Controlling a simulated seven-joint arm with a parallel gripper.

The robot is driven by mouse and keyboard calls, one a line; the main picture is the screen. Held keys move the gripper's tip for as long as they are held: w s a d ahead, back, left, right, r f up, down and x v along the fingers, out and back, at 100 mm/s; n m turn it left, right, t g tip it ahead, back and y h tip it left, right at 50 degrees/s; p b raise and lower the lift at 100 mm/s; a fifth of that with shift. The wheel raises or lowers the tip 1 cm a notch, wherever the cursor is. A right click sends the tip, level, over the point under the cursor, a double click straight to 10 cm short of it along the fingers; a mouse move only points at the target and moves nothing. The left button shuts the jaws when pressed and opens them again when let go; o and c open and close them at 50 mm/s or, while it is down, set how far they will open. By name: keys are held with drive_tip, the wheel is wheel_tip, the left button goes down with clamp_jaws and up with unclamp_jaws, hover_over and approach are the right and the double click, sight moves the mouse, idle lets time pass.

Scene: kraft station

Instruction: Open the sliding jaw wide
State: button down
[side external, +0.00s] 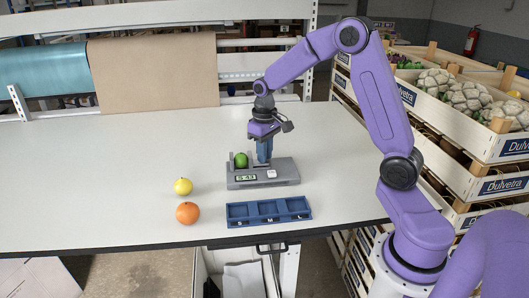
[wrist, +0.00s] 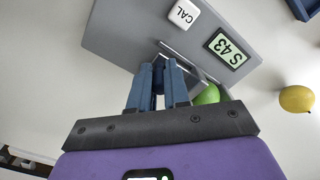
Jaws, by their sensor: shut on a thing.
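A grey sizing gauge (side external: 290,173) stands on the table, with a display (wrist: 229,47) that reads S 43 and a white CAL button (wrist: 184,14). A green fruit (side external: 241,160) sits on it between the upright jaws, to the left of my gripper; it is partly hidden behind the gripper in the wrist view (wrist: 208,95). My gripper (side external: 264,160) points down over the gauge, its blue fingers (wrist: 160,70) closed on the sliding jaw (wrist: 190,68). The fingers hide much of the grip, and the jaw's exact gap is hard to see.
A yellow fruit (side external: 183,186) and an orange fruit (side external: 187,213) lie on the table left of the gauge. A blue tray (side external: 268,206) with lettered compartments lies near the front edge. Crates of vegetables (side external: 500,146) stand at right. The left of the table is clear.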

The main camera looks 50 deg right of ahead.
sight(282, 163)
drive_tip(key=shift+s+d, duration=1.9)
drive_tip(key=c, duration=1.1)
unclamp_jaws()
drive_tip(key=shift+r, duration=0.1)
drive_tip(key=shift+w+a+r, duration=0.1)
drive_tip(key=shift+r, duration=0.25)
wheel_tip(282, 163, up, 16)
drive_tip(key=shift+r, duration=0.25)
